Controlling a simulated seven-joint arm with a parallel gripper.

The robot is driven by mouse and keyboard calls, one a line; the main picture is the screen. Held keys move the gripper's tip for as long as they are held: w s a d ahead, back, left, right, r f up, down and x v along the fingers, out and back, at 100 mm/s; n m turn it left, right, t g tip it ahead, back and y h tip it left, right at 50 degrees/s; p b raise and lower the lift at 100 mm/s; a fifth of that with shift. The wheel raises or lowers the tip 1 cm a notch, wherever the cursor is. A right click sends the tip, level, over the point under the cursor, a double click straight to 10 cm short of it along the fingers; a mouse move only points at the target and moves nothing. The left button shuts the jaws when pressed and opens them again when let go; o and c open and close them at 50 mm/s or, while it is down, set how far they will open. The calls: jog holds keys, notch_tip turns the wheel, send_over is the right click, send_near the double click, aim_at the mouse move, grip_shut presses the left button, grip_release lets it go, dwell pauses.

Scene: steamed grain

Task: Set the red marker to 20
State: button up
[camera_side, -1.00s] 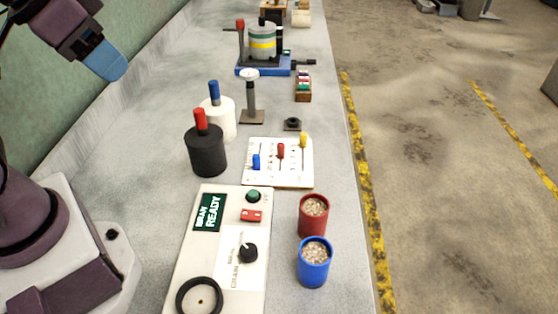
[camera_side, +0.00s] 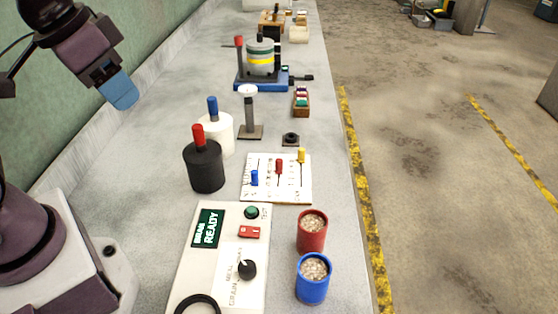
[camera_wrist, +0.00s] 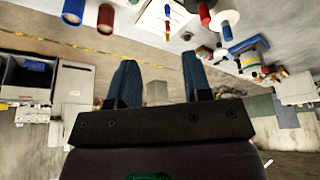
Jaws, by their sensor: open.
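The red marker (camera_side: 279,167) stands on a white scale board (camera_side: 262,192) in the middle of the bench, between a blue marker (camera_side: 254,178) at left and a yellow marker (camera_side: 301,156) at right. The printed numbers are too small to read. My gripper (camera_side: 122,93) is at the upper left of the side view, raised and well apart from the board. In the wrist view my gripper (camera_wrist: 158,82) shows two blue fingers spread apart with nothing between them. The board is partly seen at the top edge of the wrist view.
A black canister with a red handle (camera_side: 206,168) and a white canister (camera_side: 218,134) stand left of the board. A control panel reading READY (camera_side: 225,270), a red cup (camera_side: 311,236) and a blue cup (camera_side: 312,284) of grain are nearer. A post (camera_side: 250,117) stands behind the board.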

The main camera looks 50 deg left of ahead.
jog(key=w+f+m+g, duration=0.1)
jog(key=w+f+g, duration=0.35)
jog(key=w, duration=0.85)
jog(key=m, duration=0.5)
send_over(279, 160)
jog(key=shift+f, duration=7)
notch_tip(279, 160, down, 12)
jog(key=shift+f, duration=0.1)
